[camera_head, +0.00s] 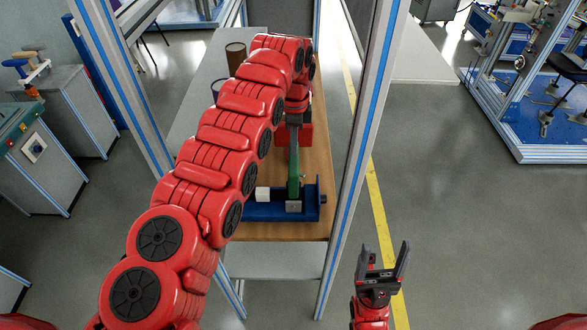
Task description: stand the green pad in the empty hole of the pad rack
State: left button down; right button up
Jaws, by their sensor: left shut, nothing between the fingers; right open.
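A blue fixture (256,211) stands near the front edge of the wooden table. A green upright piece (294,168) rises at its middle, with a grey block (293,206) at its foot. I cannot tell whether this green piece is the pad. No pad rack or empty hole can be made out; my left arm covers much of the table's left side. My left gripper (294,120) is shut and empty, pointing down over the table just beyond the green piece. My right gripper (384,262) is open and empty, right of the table over the floor.
A white block (262,194) sits at the blue fixture's left. A red block (306,134) is behind the green piece. A dark cup (236,56) stands on the grey surface at the back left. Aluminium posts (358,150) flank the table (318,150).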

pick_arm(q)
jog(key=shift+w+r, duration=0.15)
jog(key=shift+r, duration=0.3)
jog(key=c, duration=1.1)
grip_release()
jog(key=shift+w+r, duration=0.1)
jog(key=shift+w, duration=0.05)
